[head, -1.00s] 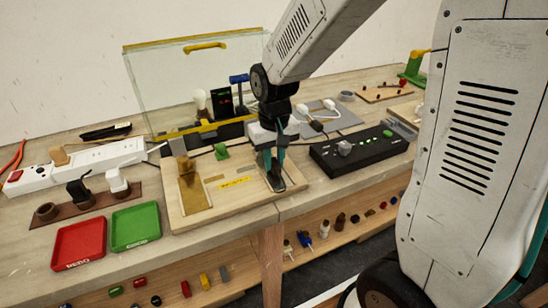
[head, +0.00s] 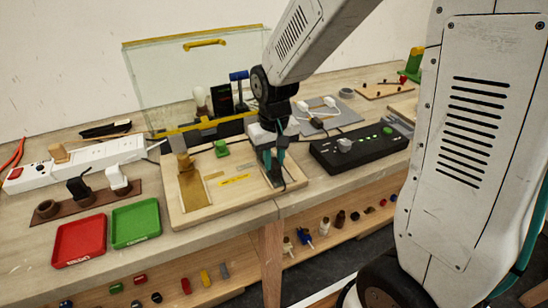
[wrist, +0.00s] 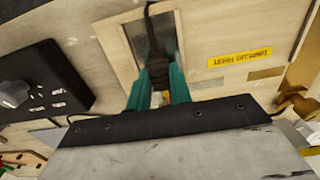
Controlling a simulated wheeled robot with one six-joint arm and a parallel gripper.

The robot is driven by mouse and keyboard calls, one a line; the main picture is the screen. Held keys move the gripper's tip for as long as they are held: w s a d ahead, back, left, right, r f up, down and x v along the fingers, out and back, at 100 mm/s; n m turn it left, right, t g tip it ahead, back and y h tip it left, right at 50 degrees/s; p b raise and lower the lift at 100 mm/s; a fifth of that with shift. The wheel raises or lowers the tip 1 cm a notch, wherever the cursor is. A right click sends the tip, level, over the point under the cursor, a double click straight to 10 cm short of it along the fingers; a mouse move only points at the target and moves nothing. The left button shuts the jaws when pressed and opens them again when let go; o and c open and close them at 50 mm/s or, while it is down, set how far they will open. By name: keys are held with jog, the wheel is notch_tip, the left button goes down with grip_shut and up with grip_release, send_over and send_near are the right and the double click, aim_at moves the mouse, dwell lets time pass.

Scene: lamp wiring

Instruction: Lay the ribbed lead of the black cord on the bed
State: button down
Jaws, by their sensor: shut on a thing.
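My gripper (head: 274,168) is over the right part of a pale wooden board (head: 222,205). In the wrist view its teal fingers (wrist: 159,88) are shut on a dark lead of the black cord (wrist: 154,58). The cord runs up from the fingers to the top edge of that view. The lead is over a grey, recessed-looking plate (wrist: 127,38) in the board, likely the bed. I cannot tell whether it touches the plate. The ribbing is too small to make out.
The board also carries a brass piece (head: 189,185), a yellow label (head: 234,180) and a green block (head: 221,148). A black control box (head: 360,150) stands close on the right. Red (head: 79,241) and green (head: 136,222) trays lie to the left. A clear panel (head: 180,80) stands behind.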

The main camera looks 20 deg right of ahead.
jog(key=shift+f, duration=0.1)
jog(key=c, duration=1.2)
grip_release()
notch_tip(320, 180, up, 8)
jog(key=shift+f, duration=0.1)
jog(key=shift+t, duration=0.7)
jog(key=s+d+r, duration=0.1)
jog(key=s+r, duration=0.1)
jog(key=s, duration=0.5)
jog(key=s+d+r, duration=0.1)
jog(key=s+r, duration=0.2)
jog(key=s, duration=0.4)
jog(key=s+d+r, duration=0.1)
jog(key=s+r, duration=0.2)
jog(key=s, duration=0.5)
